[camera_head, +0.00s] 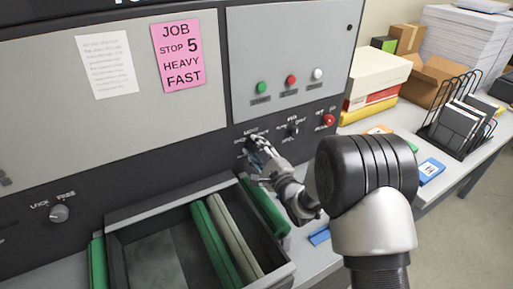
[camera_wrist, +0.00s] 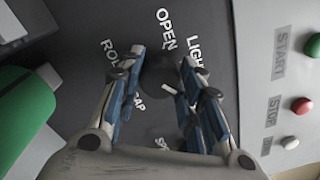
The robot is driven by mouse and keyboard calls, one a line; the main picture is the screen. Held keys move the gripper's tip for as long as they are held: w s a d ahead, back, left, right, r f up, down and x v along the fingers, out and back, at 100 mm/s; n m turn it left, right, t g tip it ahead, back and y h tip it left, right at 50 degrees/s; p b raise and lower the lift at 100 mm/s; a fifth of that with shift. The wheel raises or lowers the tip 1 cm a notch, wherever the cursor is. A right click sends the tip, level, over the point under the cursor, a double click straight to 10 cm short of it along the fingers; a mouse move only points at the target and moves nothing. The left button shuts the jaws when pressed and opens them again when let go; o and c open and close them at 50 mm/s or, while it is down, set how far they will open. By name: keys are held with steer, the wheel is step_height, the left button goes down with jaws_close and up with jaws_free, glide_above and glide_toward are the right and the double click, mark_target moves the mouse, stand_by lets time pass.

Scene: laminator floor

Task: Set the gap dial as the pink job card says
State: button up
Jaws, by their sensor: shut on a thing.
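The pink job card (camera_head: 178,55) is on the machine's upper panel and reads "JOB STOP 5 HEAVY FAST". My gripper (camera_head: 257,152) reaches the dark control strip below the panel and is shut on the gap dial. In the wrist view, the dark round gap dial (camera_wrist: 158,72) sits between my two blue-padded fingers (camera_wrist: 160,92). Printed words "OPEN" and "LIGHT" show around it, and "ROLL GAP" is partly covered by the left finger. A short white mark shows near the right finger; I cannot tell surely where the dial points.
Green, red and white buttons (camera_head: 290,80) sit on the panel above right. Smaller knobs (camera_head: 293,130) and a red button (camera_head: 328,120) are right of the dial. An open tray (camera_head: 125,208) with green and beige rolls lies below. A lock knob (camera_head: 59,213) is at left.

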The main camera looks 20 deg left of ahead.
steer(key=shift+m, duration=0.6)
steer(key=o, duration=1.1)
steer(key=shift+c, duration=0.2)
steer(key=v, duration=1.2)
